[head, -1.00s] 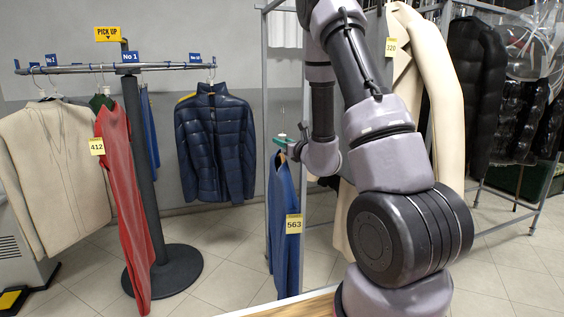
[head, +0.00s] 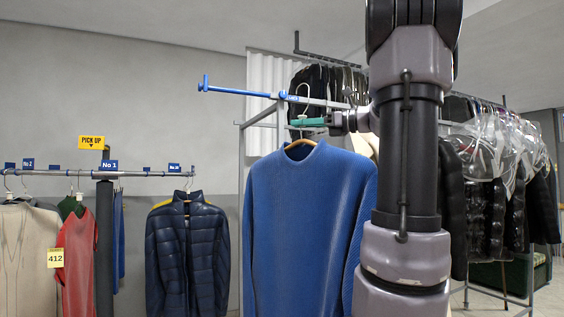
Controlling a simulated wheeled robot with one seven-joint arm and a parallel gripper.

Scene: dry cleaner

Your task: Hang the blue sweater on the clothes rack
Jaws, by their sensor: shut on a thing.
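The blue sweater (head: 305,225) hangs upright, front facing me, on a wooden hanger (head: 300,144) in the middle of the head view. My gripper (head: 308,122) has teal fingers and is shut on the hanger just below its wire hook (head: 302,92). The hook overlaps a blue-ended rail (head: 240,90) with a small label; I cannot tell whether it rests on the rail. My own arm covers the sweater's right side.
The round rack holds a beige garment (head: 25,255), a red garment (head: 78,265) tagged 412 and a navy puffer jacket (head: 187,255). Dark jackets (head: 325,90) and plastic-covered garments (head: 490,155) hang behind at the right. A yellow pick up sign (head: 92,142) stands above the rack.

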